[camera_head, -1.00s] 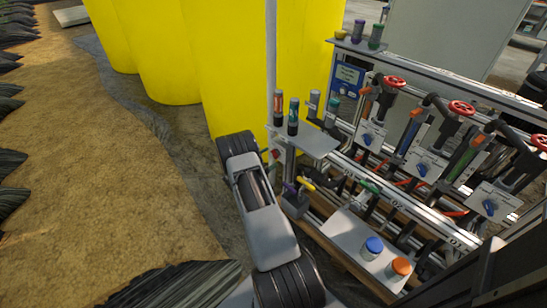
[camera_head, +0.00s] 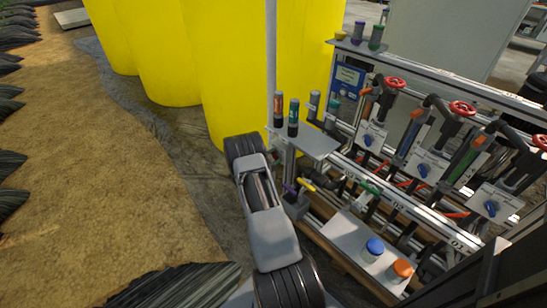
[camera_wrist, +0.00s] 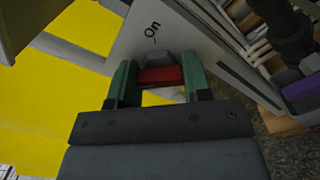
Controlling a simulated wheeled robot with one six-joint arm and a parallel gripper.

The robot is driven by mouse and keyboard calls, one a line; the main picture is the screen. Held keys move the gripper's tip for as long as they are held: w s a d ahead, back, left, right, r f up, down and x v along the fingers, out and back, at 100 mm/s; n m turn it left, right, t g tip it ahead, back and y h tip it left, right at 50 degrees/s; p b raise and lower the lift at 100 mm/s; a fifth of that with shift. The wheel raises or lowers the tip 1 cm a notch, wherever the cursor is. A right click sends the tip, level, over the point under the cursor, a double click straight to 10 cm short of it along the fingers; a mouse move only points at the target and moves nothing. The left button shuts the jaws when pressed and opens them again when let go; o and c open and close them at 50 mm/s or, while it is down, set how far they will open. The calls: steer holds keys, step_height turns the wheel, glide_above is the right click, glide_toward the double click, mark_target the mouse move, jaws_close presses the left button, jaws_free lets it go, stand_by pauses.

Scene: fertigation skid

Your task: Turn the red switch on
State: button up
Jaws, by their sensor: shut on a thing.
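The red switch (camera_wrist: 161,76) shows in the wrist view as a red bar lying across between the two green fingers of my gripper (camera_wrist: 157,68). The fingers are shut on it, one on each side. A grey part of the switch sits above the red bar, toward the label "On" (camera_wrist: 153,30). The label is printed on a light grey panel (camera_wrist: 185,40). Any other label is out of sight, and I cannot tell from the frames whether the switch is on. In the head view my arm hides the switch and my gripper.
In the head view, yellow tanks (camera_head: 245,75) stand behind my arm. To the right is the pipe rack with red valve wheels (camera_head: 462,108) and blue knobs (camera_head: 423,170). A small shelf (camera_head: 312,143) with bottles is close to my arm. Open ground lies at left.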

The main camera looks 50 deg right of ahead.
steer(key=c, duration=0.3)
steer(key=shift+c, duration=0.2)
steer(key=shift+f+m+b, duration=0.25)
steer(key=shift+m+b, duration=0.65)
steer(key=shift+b, duration=0.3)
steer(key=m+b, duration=0.2)
steer(key=b, duration=0.1)
steer(key=shift+m, duration=0.3)
steer(key=m+b, duration=0.2)
steer(key=b, duration=0.1)
steer(key=m+b, duration=0.3)
steer(key=b, duration=0.1)
steer(key=shift+f+m, duration=0.2)
steer(key=shift+m, duration=0.1)
steer(key=m+b, duration=0.3)
steer(key=shift+r+m, duration=0.2)
steer(key=shift+m, duration=0.1)
steer(key=shift+r+m, duration=0.1)
steer(key=shift+m, duration=2)
